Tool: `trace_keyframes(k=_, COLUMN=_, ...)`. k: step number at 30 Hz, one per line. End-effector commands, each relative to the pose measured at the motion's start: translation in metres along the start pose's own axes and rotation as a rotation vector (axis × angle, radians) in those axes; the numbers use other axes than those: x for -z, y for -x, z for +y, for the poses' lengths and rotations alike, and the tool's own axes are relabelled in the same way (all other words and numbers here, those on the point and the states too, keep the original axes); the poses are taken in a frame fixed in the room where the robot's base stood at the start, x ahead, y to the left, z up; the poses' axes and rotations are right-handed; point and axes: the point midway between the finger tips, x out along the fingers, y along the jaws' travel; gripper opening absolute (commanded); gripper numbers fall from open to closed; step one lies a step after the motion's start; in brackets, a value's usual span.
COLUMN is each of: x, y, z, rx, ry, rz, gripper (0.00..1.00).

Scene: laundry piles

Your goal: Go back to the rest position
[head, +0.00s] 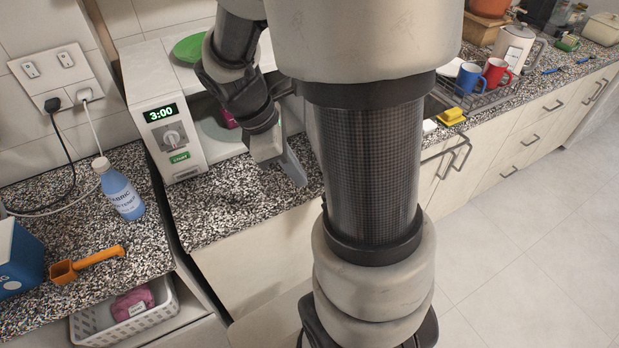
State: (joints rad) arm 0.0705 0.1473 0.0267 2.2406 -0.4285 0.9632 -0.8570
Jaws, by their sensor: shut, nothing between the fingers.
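My gripper (296,178) hangs over the speckled counter, just in front and to the right of the white microwave (175,135). Its fingers point down and to the right, and it is shut and empty. My large arm links fill the middle of the view and hide part of the counter and the microwave's right side. The microwave's front shows a 3:00 display, and a light plate with a pink item (228,118) shows inside it.
A green plate (190,48) lies on the microwave. A basket (150,325) sits below. Mugs (470,78), a yellow sponge (451,116) and a kettle (515,45) are right. Floor at right is clear.

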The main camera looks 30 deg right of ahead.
Motion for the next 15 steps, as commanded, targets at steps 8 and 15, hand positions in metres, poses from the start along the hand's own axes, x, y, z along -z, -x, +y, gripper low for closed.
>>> trace_keyframes(k=8, x=-0.001, y=0.052, z=-0.003, rx=-0.002, ry=-0.002, rz=0.001, gripper=0.00)
trace_keyframes(k=15, x=-0.001, y=0.065, z=-0.005, rx=0.002, ry=-0.001, rz=-0.001, gripper=0.00)
